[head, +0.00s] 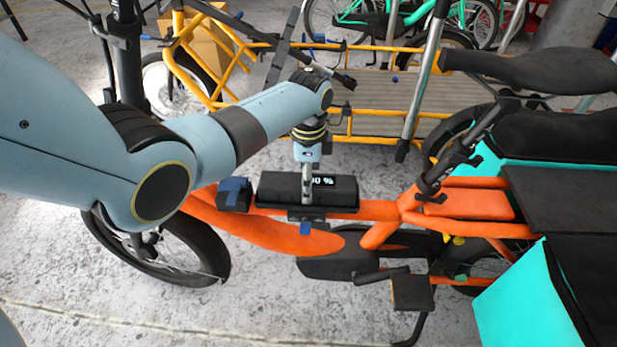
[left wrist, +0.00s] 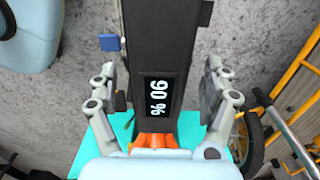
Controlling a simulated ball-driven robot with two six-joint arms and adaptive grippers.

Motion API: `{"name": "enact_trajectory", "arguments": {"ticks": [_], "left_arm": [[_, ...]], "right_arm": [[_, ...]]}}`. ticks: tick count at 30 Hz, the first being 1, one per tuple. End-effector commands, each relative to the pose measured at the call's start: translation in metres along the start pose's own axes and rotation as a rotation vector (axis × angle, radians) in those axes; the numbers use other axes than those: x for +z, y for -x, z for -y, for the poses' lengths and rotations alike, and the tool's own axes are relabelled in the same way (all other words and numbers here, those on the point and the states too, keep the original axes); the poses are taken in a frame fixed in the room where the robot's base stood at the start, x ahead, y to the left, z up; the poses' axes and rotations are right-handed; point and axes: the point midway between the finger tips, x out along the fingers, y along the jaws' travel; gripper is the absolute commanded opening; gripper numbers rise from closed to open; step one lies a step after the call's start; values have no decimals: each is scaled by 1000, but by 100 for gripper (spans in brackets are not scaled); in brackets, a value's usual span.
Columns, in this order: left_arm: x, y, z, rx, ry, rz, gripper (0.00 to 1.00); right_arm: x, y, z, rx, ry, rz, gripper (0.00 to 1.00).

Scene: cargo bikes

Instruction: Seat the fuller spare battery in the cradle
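A long black battery (head: 335,188) lies along the orange bike's frame tube, over a dark mount (head: 307,213) with a blue tab (head: 305,228). The battery hides most of this mount, and I cannot tell whether it is fully seated. Its lit display is partly covered in the head view; in the left wrist view the battery (left wrist: 155,45) shows 90 %. My left gripper (head: 307,195) points down over the battery's middle. In the left wrist view its fingers (left wrist: 158,95) stand apart, one on each side, with narrow gaps showing. My right gripper is out of view.
A small black block with a blue part (head: 234,193) sits on the frame left of the battery. A yellow cargo bike (head: 390,93) stands behind.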

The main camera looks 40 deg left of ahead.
Motion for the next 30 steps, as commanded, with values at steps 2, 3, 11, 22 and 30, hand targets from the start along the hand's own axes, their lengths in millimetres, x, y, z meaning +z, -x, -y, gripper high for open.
{"name": "enact_trajectory", "arguments": {"ticks": [2,3,11,22,30], "left_arm": [[0,0,0,1,0,1,83],[0,-1,-1,1,0,1,83],[1,7,-2,3,0,2,83],[0,85,0,-1,0,1,83],[0,117,0,1,0,0,83]], "right_arm": [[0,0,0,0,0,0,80],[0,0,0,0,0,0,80],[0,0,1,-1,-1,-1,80],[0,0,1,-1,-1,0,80],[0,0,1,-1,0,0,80]]}}
